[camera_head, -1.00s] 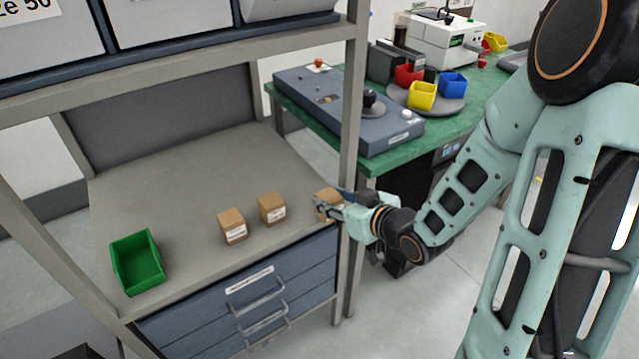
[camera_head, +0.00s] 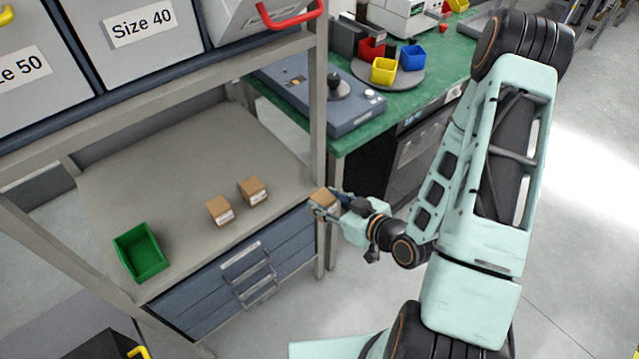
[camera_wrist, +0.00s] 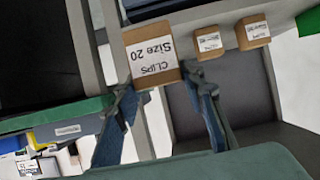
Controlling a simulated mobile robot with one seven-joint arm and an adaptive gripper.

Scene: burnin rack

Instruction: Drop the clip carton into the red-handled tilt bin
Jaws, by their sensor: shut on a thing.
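The clip carton (camera_wrist: 151,54) is a small brown box whose white label reads "CLIPS Size 20" upside down in the wrist view. My gripper (camera_wrist: 160,92) is shut on it, one finger on each side. In the head view the held carton (camera_head: 323,198) is at the tip of my gripper (camera_head: 329,203), by the shelf's front right post. The red-handled tilt bin (camera_head: 262,22) is at the top of the rack, right end, grey-white with a red handle (camera_head: 291,15). Its upper part is cut off by the picture edge.
Two similar cartons (camera_head: 220,210) (camera_head: 254,190) and a green bin (camera_head: 140,252) sit on the shelf. A rack post (camera_head: 318,110) stands near my gripper. A "Size 40" bin (camera_head: 140,45) is left of the red-handled one. A green-topped bench (camera_head: 400,104) stands behind.

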